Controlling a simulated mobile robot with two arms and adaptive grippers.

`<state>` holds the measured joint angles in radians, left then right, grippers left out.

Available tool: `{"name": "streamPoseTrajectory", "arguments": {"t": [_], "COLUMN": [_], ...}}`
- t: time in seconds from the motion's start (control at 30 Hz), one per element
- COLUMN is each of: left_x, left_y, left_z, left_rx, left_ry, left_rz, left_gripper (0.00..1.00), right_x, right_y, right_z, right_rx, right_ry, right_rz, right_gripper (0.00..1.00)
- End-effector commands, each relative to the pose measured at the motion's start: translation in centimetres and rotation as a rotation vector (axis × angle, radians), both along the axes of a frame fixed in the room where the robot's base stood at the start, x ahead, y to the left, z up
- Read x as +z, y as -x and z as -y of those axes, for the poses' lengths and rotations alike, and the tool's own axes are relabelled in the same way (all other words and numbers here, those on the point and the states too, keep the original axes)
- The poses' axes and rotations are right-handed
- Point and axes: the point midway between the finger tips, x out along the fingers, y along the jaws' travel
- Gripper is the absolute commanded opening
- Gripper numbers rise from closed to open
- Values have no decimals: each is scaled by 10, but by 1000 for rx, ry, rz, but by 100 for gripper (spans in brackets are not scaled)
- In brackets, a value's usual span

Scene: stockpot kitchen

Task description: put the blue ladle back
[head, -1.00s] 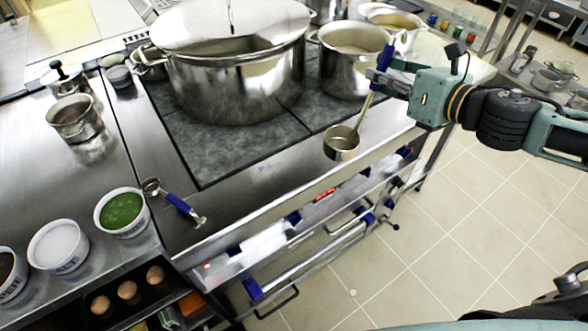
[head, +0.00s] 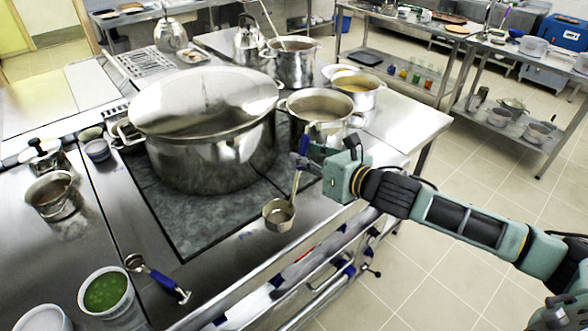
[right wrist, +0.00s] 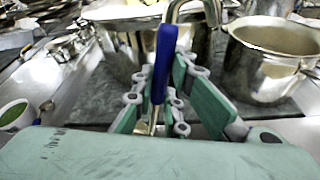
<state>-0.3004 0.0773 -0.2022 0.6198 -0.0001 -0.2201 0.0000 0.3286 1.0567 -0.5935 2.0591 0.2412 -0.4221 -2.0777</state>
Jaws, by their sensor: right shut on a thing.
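The blue ladle (head: 296,184) has a blue grip and a metal shaft, and its round bowl (head: 279,215) hangs at the lower end. My right gripper (head: 312,160) is shut on it near the blue grip. The ladle hangs slightly tilted, its bowl in front of the stove's front edge in the head view. In the right wrist view, the blue grip (right wrist: 164,62) stands upright between the fingers. A second, smaller ladle with a blue handle (head: 162,278) lies on the steel counter at lower left. My left gripper is not in view.
A large lidded stockpot (head: 210,150) stands on the dark cooktop (head: 185,222). An open pot (head: 320,112) is right behind my gripper. A far pot (head: 291,66) has a utensil standing in it. A bowl of green food (head: 105,292) is at lower left. Floor is clear at right.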

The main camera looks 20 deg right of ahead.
Motion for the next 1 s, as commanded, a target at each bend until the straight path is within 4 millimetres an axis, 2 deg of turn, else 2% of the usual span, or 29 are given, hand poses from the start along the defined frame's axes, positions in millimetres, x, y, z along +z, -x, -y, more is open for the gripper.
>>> {"name": "streamPoseTrajectory", "arguments": {"t": [0.03, 0.2, 0.3, 0.57, 0.9, 0.93, 1.0], "left_x": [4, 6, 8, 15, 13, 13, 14], "left_y": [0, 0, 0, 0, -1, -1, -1], "left_z": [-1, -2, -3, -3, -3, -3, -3], "left_rx": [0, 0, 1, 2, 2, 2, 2], "left_ry": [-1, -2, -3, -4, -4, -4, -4], "left_rz": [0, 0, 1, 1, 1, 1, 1], "left_gripper": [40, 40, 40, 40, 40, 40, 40], "right_x": [-1, -11, -17, -51, -55, -56, -55], "right_y": [-4, -11, -12, -12, -12, -11, -11], "right_z": [-7, -19, -21, -21, -20, -20, -20], "right_rx": [1, 0, 0, -1, 1, 0, 0], "right_ry": [-8, -3, -2, -2, 0, 1, 1], "right_rz": [2, 3, 1, 0, 3, 1, 1], "right_gripper": [0, 0, 0, 0, 0, 13, 19]}}
